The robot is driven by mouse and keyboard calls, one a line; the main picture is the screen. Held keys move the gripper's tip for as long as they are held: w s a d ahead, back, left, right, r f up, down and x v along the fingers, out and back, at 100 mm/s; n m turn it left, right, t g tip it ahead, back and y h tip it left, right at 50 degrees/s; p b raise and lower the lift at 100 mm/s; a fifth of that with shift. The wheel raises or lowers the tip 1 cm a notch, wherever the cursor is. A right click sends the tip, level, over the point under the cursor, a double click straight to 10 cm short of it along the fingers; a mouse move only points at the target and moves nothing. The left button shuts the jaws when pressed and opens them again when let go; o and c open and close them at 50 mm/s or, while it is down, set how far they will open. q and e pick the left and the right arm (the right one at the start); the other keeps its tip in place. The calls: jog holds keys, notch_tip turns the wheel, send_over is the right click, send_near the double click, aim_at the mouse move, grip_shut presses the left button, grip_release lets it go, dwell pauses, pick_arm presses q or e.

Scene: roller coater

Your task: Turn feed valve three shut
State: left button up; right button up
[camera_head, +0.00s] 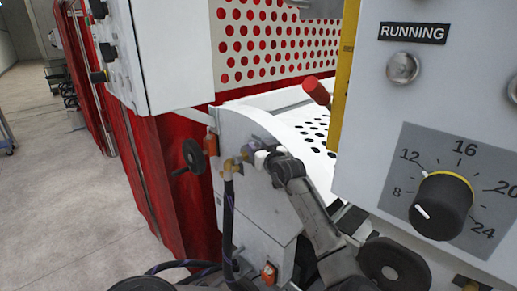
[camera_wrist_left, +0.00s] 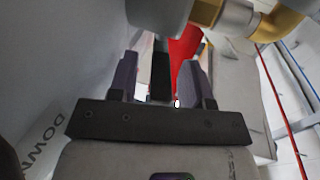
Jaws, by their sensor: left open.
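A brass valve fitting (camera_head: 230,168) sits on the white side panel of the machine, with a dark hose hanging from it. Its number cannot be read. My left gripper (camera_head: 250,151) is at this fitting, just to its right in the head view. In the left wrist view, the gripper's two dark fingers (camera_wrist_left: 160,80) are apart. A dark flat piece (camera_wrist_left: 161,72), which looks like a valve lever, shows between them below a grey round body (camera_wrist_left: 160,14). Brass pipework (camera_wrist_left: 275,22) is at the upper right. I cannot tell whether the fingers touch the piece. My right gripper is in neither view.
A black handwheel (camera_head: 193,156) stands left of the fitting. A white control box with a black dial (camera_head: 441,206) fills the right. A red-ended handle (camera_head: 316,91) juts out above my left arm. Open floor (camera_head: 60,170) lies at the left.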

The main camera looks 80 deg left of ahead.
pick_arm(q)
jog(key=shift+w+d, duration=0.25)
jog(key=shift+d, duration=0.2)
jog(key=b+v, duration=0.3)
jog(key=v, duration=0.9)
jog(key=shift+d, duration=0.4)
jog(key=shift+w, duration=0.1)
jog(key=shift+c, duration=0.3)
